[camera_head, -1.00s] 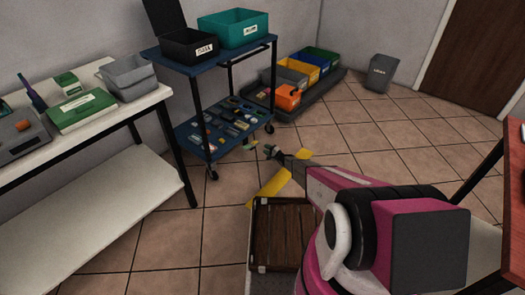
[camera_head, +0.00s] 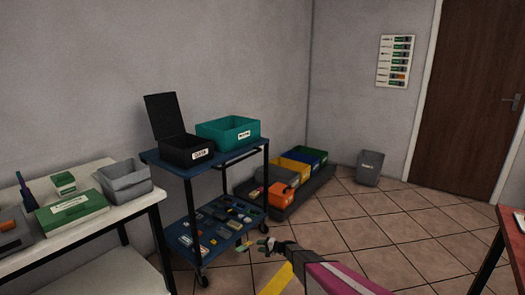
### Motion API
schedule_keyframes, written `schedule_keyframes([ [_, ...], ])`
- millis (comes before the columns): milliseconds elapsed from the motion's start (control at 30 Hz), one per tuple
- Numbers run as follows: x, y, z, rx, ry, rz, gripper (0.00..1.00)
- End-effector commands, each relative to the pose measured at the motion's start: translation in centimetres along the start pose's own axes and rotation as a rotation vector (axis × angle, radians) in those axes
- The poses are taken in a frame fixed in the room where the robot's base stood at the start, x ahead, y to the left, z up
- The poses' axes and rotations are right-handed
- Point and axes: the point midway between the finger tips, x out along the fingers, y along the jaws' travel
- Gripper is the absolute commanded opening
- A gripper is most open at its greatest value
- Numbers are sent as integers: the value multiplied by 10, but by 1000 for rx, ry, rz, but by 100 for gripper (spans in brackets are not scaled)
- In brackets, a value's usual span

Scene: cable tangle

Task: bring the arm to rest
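A blue cart (camera_head: 160,158) holds a black open box (camera_head: 183,150) and a teal bin (camera_head: 228,133). A white table (camera_head: 130,197) is left. Coloured bins (camera_head: 282,192) and a grey bin (camera_head: 369,168) stand behind. A red-edged table (camera_head: 505,232) is right. Floor (camera_head: 370,235) between is clear.

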Motion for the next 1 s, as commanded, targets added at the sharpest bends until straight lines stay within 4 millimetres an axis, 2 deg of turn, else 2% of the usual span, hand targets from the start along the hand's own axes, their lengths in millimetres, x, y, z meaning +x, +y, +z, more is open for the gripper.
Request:
schedule_keyframes([
  [33,-22,-26,31,-29,-33,53,38],
  [200,-81,-77,99,-120,-141,281,38],
  [367,-147,-114,160,-199,-207,518,38],
  [600,-261,-160,245,-301,-234,901,38],
  [700,-308,-177,274,-336,-220,1053,38],
  [800,-346,-190,296,-362,-200,1180,38],
  [900,-372,-199,308,-378,-180,1267,38],
  [1000,-385,-204,313,-388,-169,1314,38],
])
